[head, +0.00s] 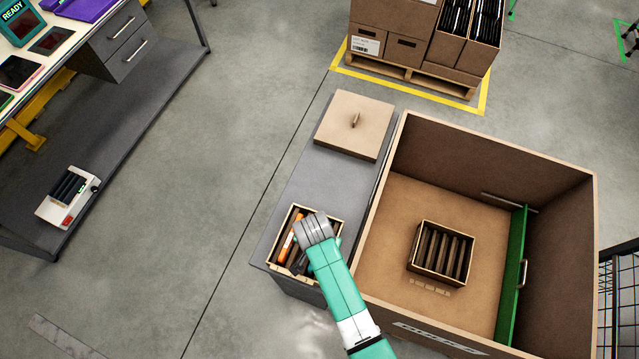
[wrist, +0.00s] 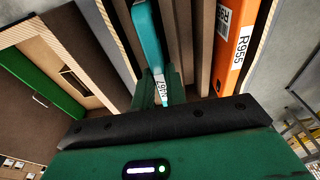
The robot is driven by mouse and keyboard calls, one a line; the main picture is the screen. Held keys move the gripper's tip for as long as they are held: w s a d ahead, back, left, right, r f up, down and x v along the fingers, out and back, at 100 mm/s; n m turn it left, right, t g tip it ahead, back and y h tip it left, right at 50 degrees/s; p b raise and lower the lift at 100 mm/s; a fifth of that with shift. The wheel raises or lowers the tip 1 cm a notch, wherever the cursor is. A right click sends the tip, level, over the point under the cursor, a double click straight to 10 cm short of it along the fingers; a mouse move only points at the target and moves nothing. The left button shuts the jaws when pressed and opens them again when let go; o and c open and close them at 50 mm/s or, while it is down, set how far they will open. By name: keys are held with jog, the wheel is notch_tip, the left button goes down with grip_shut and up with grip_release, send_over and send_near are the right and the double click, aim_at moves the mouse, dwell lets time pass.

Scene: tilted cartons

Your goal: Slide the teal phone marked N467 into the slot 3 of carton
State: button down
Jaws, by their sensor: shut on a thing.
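A teal phone (wrist: 148,38) with a white label, which appears to read N467, shows in the wrist view. My gripper (wrist: 168,86) is shut on its near end. The phone stands on edge beside the brown dividers of a small slotted carton (head: 334,220); how deep it sits is hidden. In the head view my gripper (head: 316,232) is over this carton and covers the phone. An orange phone (wrist: 235,45) marked R955 stands in another slot of it, right of the teal phone in the wrist view. A second slotted carton (head: 412,248) is inside a large brown box, with no phone visible.
The large box (head: 594,215) has high walls and a green panel (head: 519,260) inside at right. A lidded box (head: 352,115) sits on the grey bench behind the small carton. A workbench (head: 150,115) stands at left, with clear floor between.

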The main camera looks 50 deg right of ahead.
dwell(0.4)
jog(key=c, duration=1.3)
grip_release()
jog(key=shift+c, duration=0.2)
jog(key=r, duration=0.5)
jog(key=a+r+p, duration=0.1)
jog(key=r, duration=0.1)
jog(key=shift+s+r, duration=0.15)
jog(key=shift+r, duration=0.2)
notch_tip(320, 180, up, 7)
jog(key=p, duration=0.7)
jog(key=shift+p, duration=0.35)
